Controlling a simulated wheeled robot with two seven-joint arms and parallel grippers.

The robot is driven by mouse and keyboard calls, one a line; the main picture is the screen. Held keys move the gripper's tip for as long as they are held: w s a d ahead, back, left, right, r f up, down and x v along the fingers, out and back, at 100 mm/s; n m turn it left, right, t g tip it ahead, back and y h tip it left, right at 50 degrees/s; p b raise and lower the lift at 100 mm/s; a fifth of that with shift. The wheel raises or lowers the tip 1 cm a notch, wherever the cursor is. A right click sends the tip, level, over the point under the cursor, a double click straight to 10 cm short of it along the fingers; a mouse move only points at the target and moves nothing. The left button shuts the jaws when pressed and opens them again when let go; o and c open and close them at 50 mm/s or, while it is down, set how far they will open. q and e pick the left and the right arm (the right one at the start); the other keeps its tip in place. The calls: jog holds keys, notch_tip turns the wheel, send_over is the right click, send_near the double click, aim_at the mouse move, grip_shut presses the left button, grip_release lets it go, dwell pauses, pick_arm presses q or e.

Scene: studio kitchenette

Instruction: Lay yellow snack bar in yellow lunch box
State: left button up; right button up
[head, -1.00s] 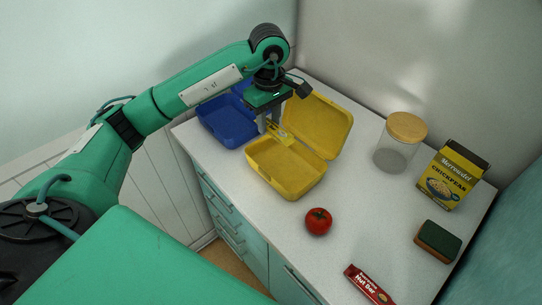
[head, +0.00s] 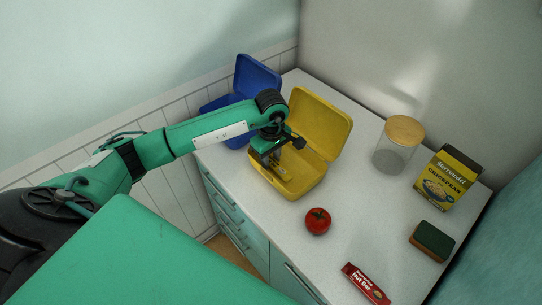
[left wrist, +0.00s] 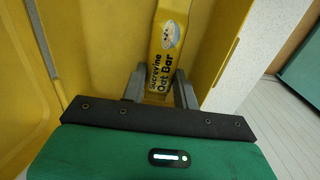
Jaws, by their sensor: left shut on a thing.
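The yellow lunch box (head: 322,122) stands open on the counter with its lid raised; it also fills much of the left wrist view (left wrist: 222,45). My left gripper (head: 275,160) is over the box's tray. It is shut on the yellow snack bar (left wrist: 168,38), labelled "Oat Bar", which shows between the two fingers in the left wrist view. In the head view the bar (head: 282,173) is mostly hidden by the gripper and appears inside the tray's outline. Whether it touches the tray floor I cannot tell. My right gripper is not in view.
An open blue lunch box (head: 257,76) stands behind my left arm. A tomato (head: 317,221), a red nut bar (head: 366,283), a sponge (head: 432,241), a chickpea box (head: 447,180) and a wooden-lidded jar (head: 400,145) stand to the right. Bare counter lies between them.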

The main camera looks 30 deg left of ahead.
aim_at(271, 160)
pick_arm(q)
jog(key=shift+f, duration=0.2)
jog(key=o, duration=0.7)
jog(key=shift+r, duration=0.1)
jog(key=shift+r, duration=0.15)
jog(key=shift+r, duration=0.2)
notch_tip(271, 160, up, 12)
jog(key=b, duration=0.3)
jog(key=shift+f+b, duration=0.2)
jog(key=shift+b, duration=0.2)
